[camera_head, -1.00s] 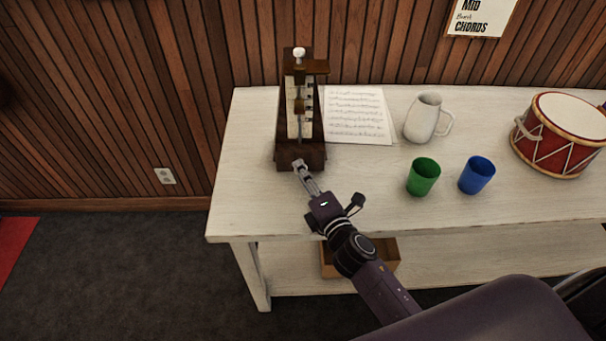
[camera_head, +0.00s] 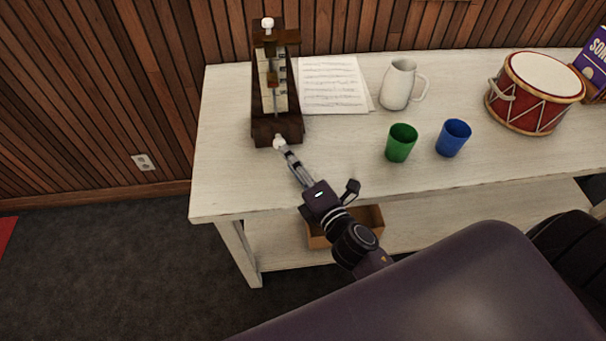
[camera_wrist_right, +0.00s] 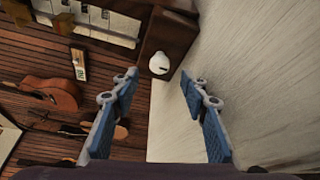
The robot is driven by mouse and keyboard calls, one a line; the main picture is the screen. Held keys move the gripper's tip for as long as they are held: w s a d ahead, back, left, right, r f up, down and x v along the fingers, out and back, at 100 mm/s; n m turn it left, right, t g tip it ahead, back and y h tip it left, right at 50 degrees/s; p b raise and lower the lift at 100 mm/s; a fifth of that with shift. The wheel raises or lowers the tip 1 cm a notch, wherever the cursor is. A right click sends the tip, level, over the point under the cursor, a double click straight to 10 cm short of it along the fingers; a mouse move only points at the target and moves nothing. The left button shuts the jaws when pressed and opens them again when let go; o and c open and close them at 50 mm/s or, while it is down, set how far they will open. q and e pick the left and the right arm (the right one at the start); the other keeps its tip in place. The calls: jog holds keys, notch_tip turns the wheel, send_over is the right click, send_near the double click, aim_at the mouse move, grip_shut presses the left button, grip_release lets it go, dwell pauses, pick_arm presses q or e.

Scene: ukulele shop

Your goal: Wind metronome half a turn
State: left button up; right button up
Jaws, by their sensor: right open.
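The dark brown wooden metronome (camera_head: 262,128) stands upright at the table's left end, with a pale scale face and a white knob on top. A small white round winding knob (camera_head: 279,142) sits on its lower front. It also shows in the right wrist view (camera_wrist_right: 158,63). My right gripper (camera_head: 286,153) is just in front of this knob. In the wrist view its blue-padded fingers are open, with the knob beyond the gap between the tips and nothing held. My left gripper is not in view.
The white table (camera_head: 235,190) holds a music sheet (camera_head: 330,85), a white mug (camera_head: 397,85), a green cup (camera_head: 401,143), a blue cup (camera_head: 453,138) and a red drum (camera_head: 535,95). A wooden box (camera_head: 365,220) is on the lower shelf. The table's front left is clear.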

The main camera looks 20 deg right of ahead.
jog(key=s, duration=0.6)
jog(key=shift+s+d+r, duration=0.1)
jog(key=shift+d+r, duration=0.2)
jog(key=shift+r, duration=0.1)
jog(key=shift+s+f, duration=0.1)
